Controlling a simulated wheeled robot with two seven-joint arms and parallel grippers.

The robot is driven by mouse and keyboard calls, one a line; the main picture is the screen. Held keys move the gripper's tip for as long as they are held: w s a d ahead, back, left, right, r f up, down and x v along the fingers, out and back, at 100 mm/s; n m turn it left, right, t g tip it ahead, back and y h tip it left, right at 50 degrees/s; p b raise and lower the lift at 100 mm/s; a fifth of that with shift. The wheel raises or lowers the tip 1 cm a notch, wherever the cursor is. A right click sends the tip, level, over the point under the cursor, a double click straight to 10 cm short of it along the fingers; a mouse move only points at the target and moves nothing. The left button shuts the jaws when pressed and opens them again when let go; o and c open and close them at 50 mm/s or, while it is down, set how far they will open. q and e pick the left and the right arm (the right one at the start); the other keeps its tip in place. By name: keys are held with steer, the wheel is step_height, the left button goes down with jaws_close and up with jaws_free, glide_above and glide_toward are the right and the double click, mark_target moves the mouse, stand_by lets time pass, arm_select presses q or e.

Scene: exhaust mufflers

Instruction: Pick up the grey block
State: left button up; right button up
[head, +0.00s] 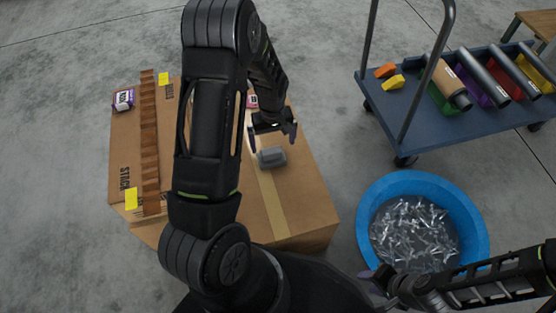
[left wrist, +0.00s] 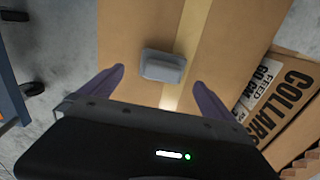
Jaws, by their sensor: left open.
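The grey block (head: 271,157) lies on top of a brown cardboard box (head: 265,220), by the box's tape strip. In the left wrist view the grey block (left wrist: 163,66) is ahead of and between the two purple fingertips, apart from both. My left gripper (head: 273,138) is open and empty above the box, close to the block; its fingers also show in the left wrist view (left wrist: 158,77). My right gripper (head: 385,288) is at the bottom right, near the blue tub; its fingers are too small and partly hidden to judge.
A brown slotted strip (head: 149,140) and yellow tags (head: 131,198) lie on the box's left side, with a small purple-white packet (head: 124,99). A blue tub (head: 470,215) of metal pieces stands right of it. A blue cart (head: 450,123) carries tubes and coloured blocks.

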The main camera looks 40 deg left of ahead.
mark_target(271, 150)
arm_select(q)
steer(key=shift+f+b, duration=0.35)
steer(key=shift+f, duration=0.9)
steer(key=shift+f, duration=0.1)
steer(key=f, duration=0.1)
steer(key=f+b, duration=0.2)
steer(key=f, duration=0.1)
steer(key=shift+s+a+f, duration=0.1)
steer(key=shift+s+a, duration=0.05)
steer(key=shift+a, duration=0.15)
steer(key=shift+f, duration=0.45)
steer(key=shift+c, duration=0.2)
steer(key=c, duration=1.3)
